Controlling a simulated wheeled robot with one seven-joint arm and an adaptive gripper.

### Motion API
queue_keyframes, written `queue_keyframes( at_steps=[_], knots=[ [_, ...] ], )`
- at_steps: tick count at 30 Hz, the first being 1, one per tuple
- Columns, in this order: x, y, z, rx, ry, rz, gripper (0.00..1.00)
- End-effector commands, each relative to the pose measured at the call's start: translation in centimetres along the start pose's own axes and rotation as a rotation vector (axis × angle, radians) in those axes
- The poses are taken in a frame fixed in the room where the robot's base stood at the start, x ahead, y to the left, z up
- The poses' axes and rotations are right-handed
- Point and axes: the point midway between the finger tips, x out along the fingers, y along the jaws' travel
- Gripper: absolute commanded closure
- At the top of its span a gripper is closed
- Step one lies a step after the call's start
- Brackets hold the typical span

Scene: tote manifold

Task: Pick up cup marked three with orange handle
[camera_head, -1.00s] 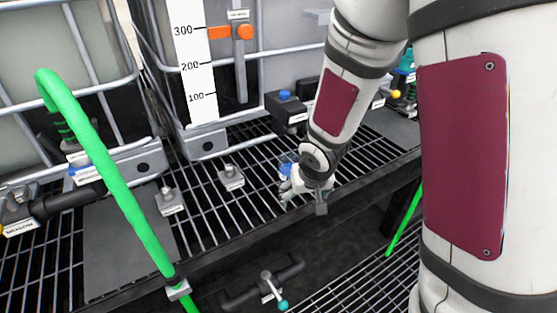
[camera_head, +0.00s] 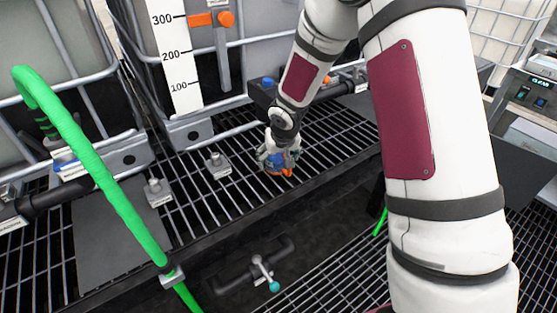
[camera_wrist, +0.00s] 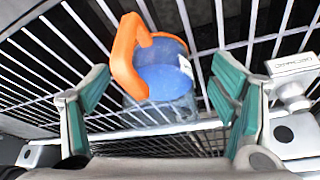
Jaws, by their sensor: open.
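A clear cup with blue contents and an orange handle (camera_wrist: 165,80) stands on the grating in the wrist view. A small white label with unreadable print is on its right side. The orange handle is on the left and far side of the cup. My gripper (camera_wrist: 160,103) is open, with one teal-padded finger on each side of the cup and gaps between them and the cup. In the head view my gripper (camera_head: 278,158) is low over the grating and hides most of the cup; a bit of orange (camera_head: 283,172) shows beneath it.
Black bar grating (camera_head: 225,200) forms the shelf, with a dark front edge. Grey clamps (camera_head: 217,165) sit to the left. A green hose (camera_head: 90,165) rises at the left. Tanks in metal cages stand behind. A pipe with a teal-knobbed valve (camera_head: 263,272) is below the edge.

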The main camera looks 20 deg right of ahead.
Motion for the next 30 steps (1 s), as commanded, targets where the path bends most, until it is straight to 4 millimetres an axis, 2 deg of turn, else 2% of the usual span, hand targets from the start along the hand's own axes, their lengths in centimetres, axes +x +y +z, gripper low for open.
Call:
queue_keyframes(
  at_steps=[2,3,7,16,17,24,26,30],
  knots=[
    [0.6,0.1,-1.3,0.005,0.0,-0.001,0.21],
    [1.4,0.0,-1.0,0.0,-0.003,0.0,0.21],
    [3.0,0.0,-0.9,-0.001,-0.001,-0.001,0.21],
    [3.4,0.0,-1.0,0.001,0.0,0.0,0.21],
    [3.4,0.0,-1.0,0.001,0.0,0.0,0.23],
    [3.4,0.0,-1.0,0.001,0.0,0.0,0.78],
    [3.4,0.0,-1.0,0.0,0.001,0.0,0.86],
    [3.4,0.0,-1.0,0.001,0.001,0.0,0.86]
  ],
)
